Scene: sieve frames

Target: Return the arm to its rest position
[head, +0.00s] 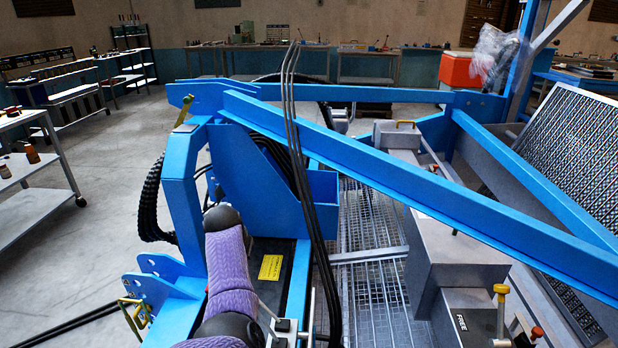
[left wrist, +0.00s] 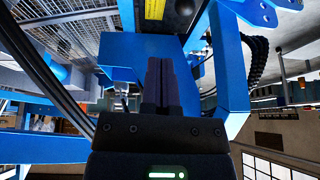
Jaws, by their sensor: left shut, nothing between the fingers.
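My left gripper (left wrist: 162,62) shows in the left wrist view, with its two dark fingers side by side and shut, nothing held between them. Blue frame parts of the machine surround it in that view, which is turned upside down. I cannot tell how far the fingertips are from the blue metal. In the head view, my purple-sleeved left arm (head: 231,262) is low, left of centre, between a blue upright (head: 181,195) and a panel with a yellow label (head: 271,267). The left fingers cannot be made out there. My right gripper is in neither view.
A long blue beam (head: 420,190) slants across the head view. Black hoses (head: 305,160) hang close to the right of my arm. A grey housing (head: 455,255) and a mesh screen (head: 575,150) stand right. Open floor (head: 110,230) lies left, beside a trolley (head: 35,205).

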